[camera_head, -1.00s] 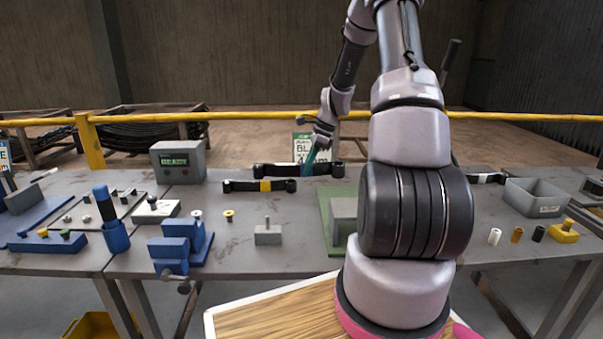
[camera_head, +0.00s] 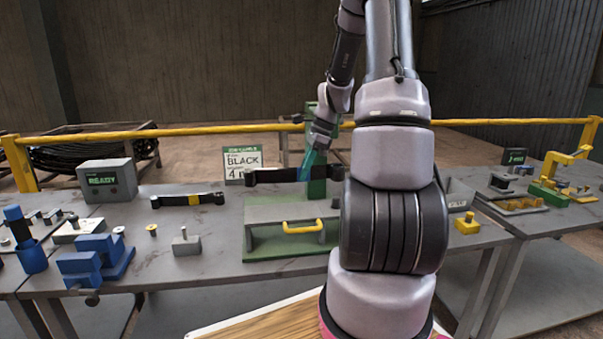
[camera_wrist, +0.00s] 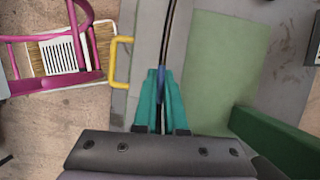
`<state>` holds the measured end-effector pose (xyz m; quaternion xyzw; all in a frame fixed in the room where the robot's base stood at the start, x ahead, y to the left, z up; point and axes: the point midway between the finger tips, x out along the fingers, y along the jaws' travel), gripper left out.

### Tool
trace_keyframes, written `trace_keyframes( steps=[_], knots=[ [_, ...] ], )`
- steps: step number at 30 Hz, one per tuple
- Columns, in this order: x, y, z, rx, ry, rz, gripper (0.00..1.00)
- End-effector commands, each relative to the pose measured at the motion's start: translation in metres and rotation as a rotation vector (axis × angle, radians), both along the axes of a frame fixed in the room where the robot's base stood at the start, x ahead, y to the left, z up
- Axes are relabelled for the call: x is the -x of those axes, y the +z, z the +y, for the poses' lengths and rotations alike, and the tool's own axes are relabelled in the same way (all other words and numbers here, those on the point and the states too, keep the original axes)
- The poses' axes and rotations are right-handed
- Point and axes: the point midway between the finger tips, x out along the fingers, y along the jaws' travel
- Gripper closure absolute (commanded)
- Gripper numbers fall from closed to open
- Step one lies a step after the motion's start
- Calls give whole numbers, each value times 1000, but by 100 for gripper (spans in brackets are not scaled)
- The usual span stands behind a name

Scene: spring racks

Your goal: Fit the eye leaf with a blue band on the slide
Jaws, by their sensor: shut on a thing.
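My gripper (camera_head: 308,174) is shut on a long black leaf (camera_head: 270,177) with rolled eyes at its ends. In the wrist view my gripper (camera_wrist: 161,112) shows the leaf (camera_wrist: 168,40) edge-on as a thin dark strip. The fixture has a grey slide (camera_head: 268,213) with a yellow handle (camera_head: 303,227) on a green base (camera_head: 275,247). The handle also shows in the wrist view (camera_wrist: 114,62). My arm hides the fixture's right end.
A green post (camera_head: 316,185) stands close behind my gripper. A yellow-banded leaf (camera_head: 165,202) lies to the left, near a READY box (camera_head: 108,181). A sign (camera_head: 242,160) reads BLACK 4. Blue vise (camera_head: 98,262) and small grey block (camera_head: 187,245) stand front left. A second bench (camera_head: 560,222) is right.

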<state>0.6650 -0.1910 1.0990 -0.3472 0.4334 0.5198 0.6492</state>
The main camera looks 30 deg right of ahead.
Motion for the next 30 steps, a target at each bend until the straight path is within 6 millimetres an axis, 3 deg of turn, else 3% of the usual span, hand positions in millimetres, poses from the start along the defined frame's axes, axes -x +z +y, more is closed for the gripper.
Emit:
trace_keyframes(
  steps=[12, 30],
  knots=[
    [-1, 0, 0, 0, -1, -1, 100],
    [-1, -43, 0, 0, 0, 0, 100]
  ],
)
